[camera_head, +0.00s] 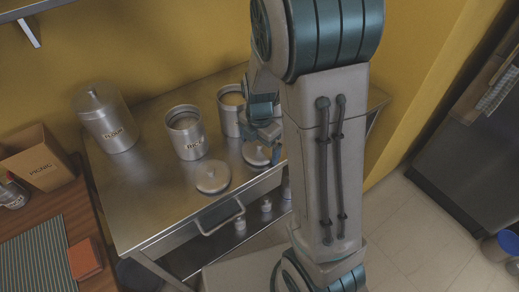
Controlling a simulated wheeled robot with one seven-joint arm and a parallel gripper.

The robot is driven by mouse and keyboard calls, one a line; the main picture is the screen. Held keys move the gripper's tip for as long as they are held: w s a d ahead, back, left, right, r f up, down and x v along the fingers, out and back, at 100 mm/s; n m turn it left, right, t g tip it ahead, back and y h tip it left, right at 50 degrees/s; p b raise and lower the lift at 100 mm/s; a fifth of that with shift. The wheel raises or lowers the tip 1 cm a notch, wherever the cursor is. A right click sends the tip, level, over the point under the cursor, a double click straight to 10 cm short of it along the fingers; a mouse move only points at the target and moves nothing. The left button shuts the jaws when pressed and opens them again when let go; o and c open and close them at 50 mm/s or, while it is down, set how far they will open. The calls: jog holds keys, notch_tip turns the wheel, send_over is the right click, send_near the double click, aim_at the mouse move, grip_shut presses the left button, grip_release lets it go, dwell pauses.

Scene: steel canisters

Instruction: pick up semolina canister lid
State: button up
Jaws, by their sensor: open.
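Three steel canisters stand on a metal table. The middle canister (187,135) is open, with a label that seems to read "RICE". The right canister (229,118) is open and partly hidden behind my arm, its label not readable. One round knobbed lid (212,178) lies flat in front of the middle canister. Another lid (254,154) lies in front of the right canister, partly covered by my gripper (268,138). My gripper is open just over this second lid; contact cannot be told.
The steel table (150,205) has a handle (222,217) at its front and small items on a lower shelf. At left are a cardboard box (38,158), a jar (12,194) and an orange book (85,259). A yellow wall stands behind. The table's left part is clear.

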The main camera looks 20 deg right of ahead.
jog(key=c, duration=0.7)
